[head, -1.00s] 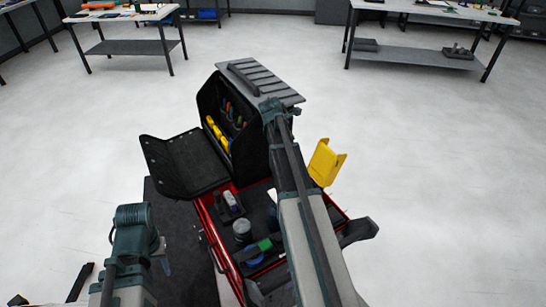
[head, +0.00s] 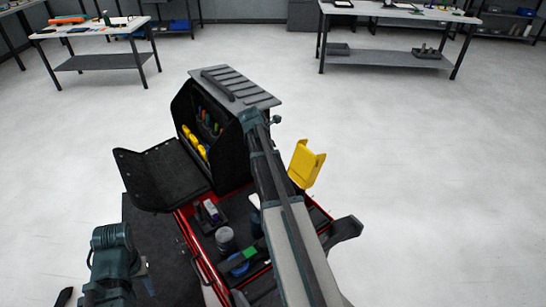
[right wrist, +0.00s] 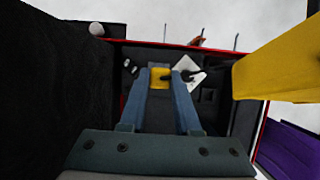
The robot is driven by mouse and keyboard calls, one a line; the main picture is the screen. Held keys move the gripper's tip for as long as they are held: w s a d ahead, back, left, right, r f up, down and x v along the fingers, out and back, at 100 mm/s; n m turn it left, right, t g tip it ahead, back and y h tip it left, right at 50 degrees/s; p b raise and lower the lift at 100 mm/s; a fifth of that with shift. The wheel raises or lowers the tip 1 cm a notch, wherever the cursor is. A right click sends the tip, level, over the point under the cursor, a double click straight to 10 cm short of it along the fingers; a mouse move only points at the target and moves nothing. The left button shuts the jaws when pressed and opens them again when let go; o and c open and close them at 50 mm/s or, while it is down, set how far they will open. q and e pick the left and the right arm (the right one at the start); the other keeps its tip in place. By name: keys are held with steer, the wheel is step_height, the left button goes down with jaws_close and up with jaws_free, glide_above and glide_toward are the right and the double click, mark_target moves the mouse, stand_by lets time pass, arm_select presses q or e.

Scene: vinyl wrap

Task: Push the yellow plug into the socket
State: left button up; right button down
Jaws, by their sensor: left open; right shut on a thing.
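In the right wrist view, the two blue-grey fingers of my right gripper (right wrist: 160,80) are shut on the small yellow plug (right wrist: 159,77), which sits between the fingertips. A white square plate (right wrist: 188,70) with a dark piece across it lies just right of the plug. I cannot tell whether it is the socket, or whether the plug touches anything. In the head view my right arm hides its gripper and the plug. My left gripper (head: 65,297) is at the lower left edge, mostly cut off, open and away from the cart.
A red cart (head: 193,238) carries a black tool case (head: 180,100), a grey jar (head: 225,238) and a blue roll (head: 238,266). A yellow holder (head: 306,162) is at its right side and shows in the right wrist view (right wrist: 280,62). Open floor surrounds the cart; workbenches stand far back.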

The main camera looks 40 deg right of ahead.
steer(key=shift+f+b, duration=1.9)
steer(key=shift+f, duration=0.25)
steer(key=shift+f+b, duration=1)
stand_by(0.9)
steer(key=c, duration=0.5)
jaws_free()
steer(key=shift+c, duration=0.2)
steer(key=shift+r, duration=0.15)
steer(key=p+v, duration=1.2)
steer(key=v, duration=0.1)
steer(key=shift+r+p, duration=0.25)
steer(key=shift+p, duration=0.15)
